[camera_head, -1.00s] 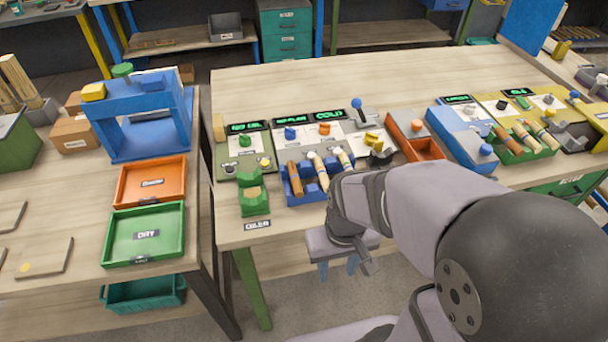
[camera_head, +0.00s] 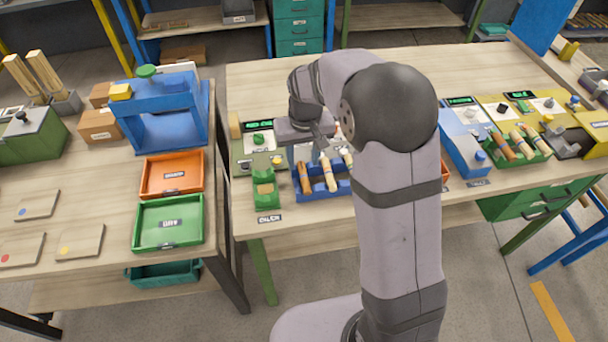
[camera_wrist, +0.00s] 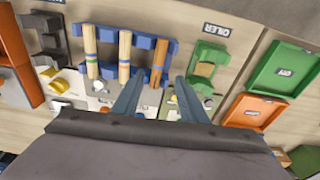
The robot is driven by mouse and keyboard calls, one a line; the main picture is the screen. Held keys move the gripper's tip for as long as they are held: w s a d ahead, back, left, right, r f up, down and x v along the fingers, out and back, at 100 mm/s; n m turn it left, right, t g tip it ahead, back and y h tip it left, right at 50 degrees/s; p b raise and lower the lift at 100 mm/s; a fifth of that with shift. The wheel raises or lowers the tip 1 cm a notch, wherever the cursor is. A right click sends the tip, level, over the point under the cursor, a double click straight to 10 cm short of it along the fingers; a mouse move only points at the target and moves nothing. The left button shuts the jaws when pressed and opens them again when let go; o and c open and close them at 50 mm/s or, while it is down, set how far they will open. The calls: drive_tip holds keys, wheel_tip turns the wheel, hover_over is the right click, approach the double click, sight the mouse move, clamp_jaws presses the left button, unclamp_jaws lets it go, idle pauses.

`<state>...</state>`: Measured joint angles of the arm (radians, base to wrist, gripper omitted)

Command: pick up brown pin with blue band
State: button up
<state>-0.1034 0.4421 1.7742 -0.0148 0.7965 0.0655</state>
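A brown pin (camera_head: 304,178) lies at the left end of the blue rack (camera_head: 331,192) with paler wooden pins (camera_head: 328,172) to its right. In the wrist view the brown pin (camera_wrist: 158,63) is at the right of the rack (camera_wrist: 108,71); the pale pins (camera_wrist: 125,56) are left of it. I cannot make out a blue band on it. My gripper (camera_head: 318,150) is above the rear part of the rack. In the wrist view my gripper (camera_wrist: 160,80) is open and empty, its two fingers either side of the brown pin's line, apart from it.
A green rack (camera_head: 543,153) at the right also holds a brown pin (camera_head: 502,143) and paler pins. A green stand (camera_head: 264,192) is close left of the blue rack. Display panels stand behind. Orange (camera_head: 199,184) and green trays (camera_head: 197,233) lie on the left table.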

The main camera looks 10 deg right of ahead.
sight(304, 176)
drive_tip(key=shift+r+m, duration=0.25)
drive_tip(key=shift+m, duration=0.05)
drive_tip(key=shift+w+d+f+p, duration=0.15)
drive_tip(key=shift+f+p, duration=0.7)
drive_tip(key=shift+f, duration=1)
drive_tip(key=shift+w+d+f+p, duration=0.15)
drive_tip(key=shift+f+p, duration=0.65)
drive_tip(key=shift+f, duration=1.05)
drive_tip(key=shift+a, duration=0.1)
clamp_jaws()
